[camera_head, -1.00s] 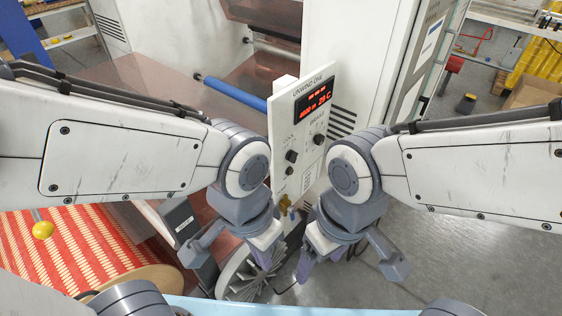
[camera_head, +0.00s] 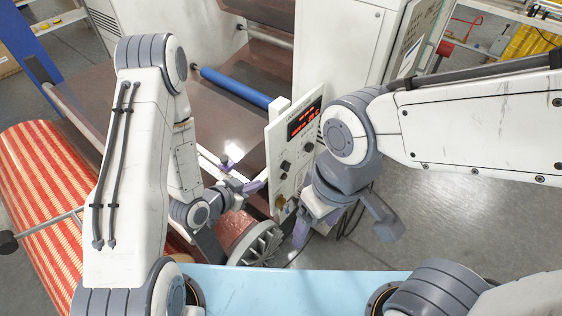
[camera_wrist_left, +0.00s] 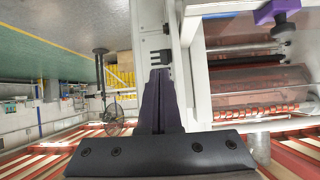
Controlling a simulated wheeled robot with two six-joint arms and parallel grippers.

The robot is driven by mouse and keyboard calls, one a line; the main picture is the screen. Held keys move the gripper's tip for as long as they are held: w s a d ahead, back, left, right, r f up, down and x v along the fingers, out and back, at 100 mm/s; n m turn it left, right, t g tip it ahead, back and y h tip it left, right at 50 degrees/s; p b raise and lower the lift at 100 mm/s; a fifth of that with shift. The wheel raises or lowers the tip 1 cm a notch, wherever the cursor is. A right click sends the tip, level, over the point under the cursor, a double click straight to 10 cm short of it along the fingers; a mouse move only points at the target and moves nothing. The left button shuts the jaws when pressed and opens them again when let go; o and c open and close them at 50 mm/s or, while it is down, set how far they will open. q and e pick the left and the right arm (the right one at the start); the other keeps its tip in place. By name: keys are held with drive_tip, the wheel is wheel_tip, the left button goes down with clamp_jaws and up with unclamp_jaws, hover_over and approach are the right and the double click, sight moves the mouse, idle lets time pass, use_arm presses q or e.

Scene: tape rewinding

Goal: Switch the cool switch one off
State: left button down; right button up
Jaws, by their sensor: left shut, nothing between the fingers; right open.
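The white control panel (camera_head: 272,150) with a red lit display (camera_head: 303,120) stands in the middle of the head view. Dark knobs (camera_head: 285,165) sit on its face. I cannot tell which control is cool switch one; the labels are too small to read. My left gripper (camera_head: 256,187) is at the panel's left side, shut and empty, its purple tips near the panel edge; contact cannot be told. In the left wrist view its closed fingers (camera_wrist_left: 160,102) point toward a pale upright part. My right gripper (camera_head: 303,230) is open below the panel's lower right, partly covering it.
A blue roller (camera_head: 235,87) lies behind the panel. A red-and-cream striped roll (camera_head: 45,190) is at the left. A grey finned wheel (camera_head: 258,245) sits below the panel. A light blue surface (camera_head: 300,283) spans the front. Grey floor is open at the right.

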use_arm(q)
drive_tip(key=shift+s+a+r+t, duration=0.1)
drive_tip(key=shift+a+r+t, duration=0.05)
drive_tip(key=shift+r+t, duration=0.2)
drive_tip(key=b, duration=1.9)
approach(286, 170)
drive_tip(key=x, duration=0.3)
drive_tip(key=shift+p+x, duration=0.6)
drive_tip(key=shift+x, duration=1.3)
